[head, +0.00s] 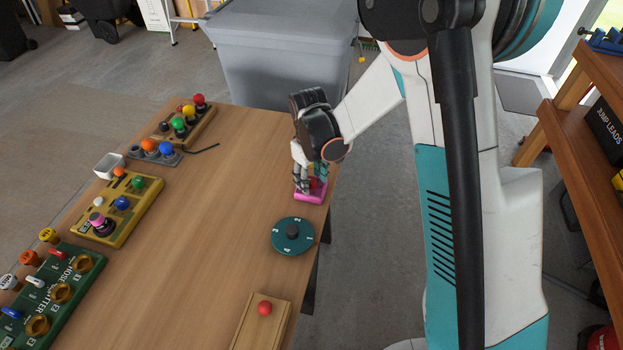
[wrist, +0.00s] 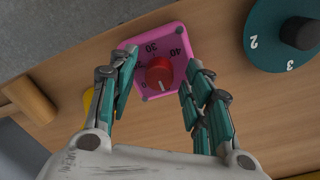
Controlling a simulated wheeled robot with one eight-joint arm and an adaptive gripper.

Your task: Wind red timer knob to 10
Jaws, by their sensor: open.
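The pink timer (head: 309,197) lies on the table near its right edge, under my gripper (head: 311,180). In the wrist view the timer (wrist: 176,38) carries dark numbers; 30 and 40 are readable on its upper part. The red timer knob (wrist: 159,72) is at its middle, with a white mark pointing toward the lower side of the picture. My gripper (wrist: 160,65) is open, with fingers on either side of the knob and a gap to it on both sides. The red knob (head: 313,184) is partly hidden by the fingers in the head view. The number at the white mark is not readable.
A dark green numbered dial (head: 293,236) sits close to the timer. A wooden block with a red ball (head: 265,308) is nearer the front. Control boxes, including a yellow one (head: 145,214) and a green one (head: 50,299), line the left side. The table's middle is clear.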

